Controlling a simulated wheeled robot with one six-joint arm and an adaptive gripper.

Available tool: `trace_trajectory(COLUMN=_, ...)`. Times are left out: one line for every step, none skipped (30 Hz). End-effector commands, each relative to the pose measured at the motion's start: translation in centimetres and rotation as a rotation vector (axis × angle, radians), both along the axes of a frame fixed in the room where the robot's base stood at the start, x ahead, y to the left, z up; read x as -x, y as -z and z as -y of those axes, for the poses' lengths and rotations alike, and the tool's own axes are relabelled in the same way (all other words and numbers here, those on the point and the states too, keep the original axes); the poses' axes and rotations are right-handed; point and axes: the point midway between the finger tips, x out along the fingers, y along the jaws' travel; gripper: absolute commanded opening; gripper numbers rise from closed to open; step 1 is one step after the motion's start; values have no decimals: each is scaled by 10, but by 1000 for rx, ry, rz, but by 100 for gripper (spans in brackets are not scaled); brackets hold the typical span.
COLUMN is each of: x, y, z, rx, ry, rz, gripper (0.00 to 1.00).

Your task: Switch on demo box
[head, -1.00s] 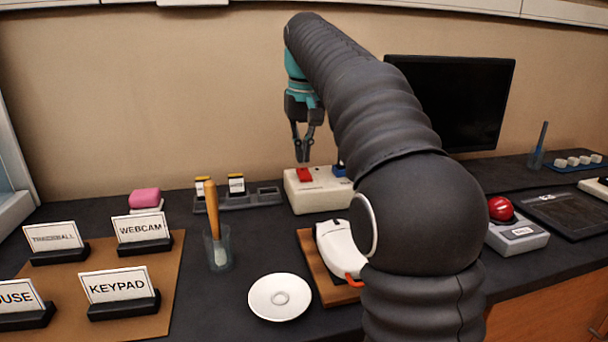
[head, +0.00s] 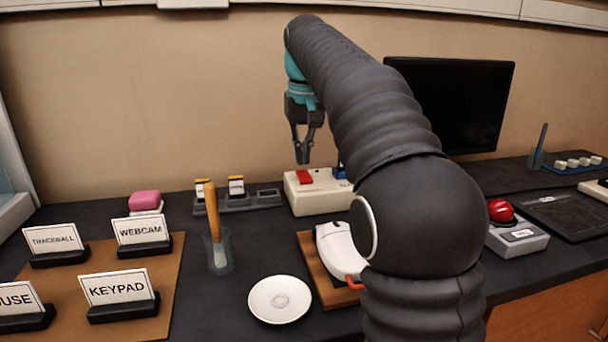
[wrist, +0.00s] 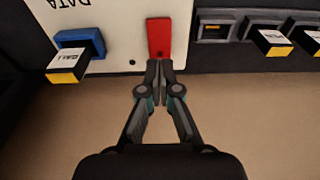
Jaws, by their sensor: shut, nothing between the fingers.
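The demo box is most likely the cream-white box (head: 325,198) at the back of the counter, left of the monitor. A red rocker switch (head: 304,177) is on its top, and it shows large in the wrist view (wrist: 159,38). My gripper (head: 302,161) is shut and empty, pointing down just above the switch. In the wrist view my closed fingertips (wrist: 166,64) lie at the near end of the red switch; I cannot tell whether they touch. A blue slot (wrist: 80,42) holding a yellow-ended cartridge (wrist: 68,65) is beside the switch. My arm hides part of the box.
A dark rack (head: 250,202) with cartridges stands left of the box. In front are a white mouse (head: 338,246) on a wooden board, a white dish (head: 280,299) and a cup with a wooden-handled tool (head: 213,210). A red button box (head: 517,237) is at right.

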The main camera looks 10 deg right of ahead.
Motion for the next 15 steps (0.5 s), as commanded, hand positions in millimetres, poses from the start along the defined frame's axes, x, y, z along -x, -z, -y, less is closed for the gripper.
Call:
trace_trajectory(x=0, y=0, z=0, rx=0, ry=0, rz=0, gripper=0)
trace_trajectory(x=0, y=0, z=0, rx=0, ry=0, rz=0, gripper=0)
trace_trajectory(x=0, y=0, z=0, rx=0, ry=0, rz=0, gripper=0)
trace_trajectory(x=0, y=0, z=0, rx=0, ry=0, rz=0, gripper=0)
trace_trajectory(x=0, y=0, z=0, rx=0, ry=0, rz=0, gripper=0)
trace_trajectory(x=0, y=0, z=0, rx=0, ry=0, rz=0, gripper=0)
trace_trajectory(x=0, y=0, z=0, rx=0, ry=0, rz=0, gripper=0)
trace_trajectory(x=0, y=0, z=0, rx=0, ry=0, rz=0, gripper=0)
trace_trajectory(x=0, y=1, z=0, rx=0, ry=0, rz=0, gripper=0)
trace_trajectory(x=0, y=1, z=0, rx=0, ry=0, rz=0, gripper=0)
trace_trajectory(x=0, y=1, z=0, rx=0, ry=0, rz=0, gripper=0)
trace_trajectory(x=0, y=2, z=0, rx=0, ry=0, rz=0, gripper=0)
trace_trajectory(x=0, y=2, z=0, rx=0, ry=0, rz=0, gripper=0)
trace_trajectory(x=0, y=3, z=0, rx=0, ry=0, rz=0, gripper=0)
trace_trajectory(x=0, y=3, z=0, rx=0, ry=0, rz=0, gripper=0)
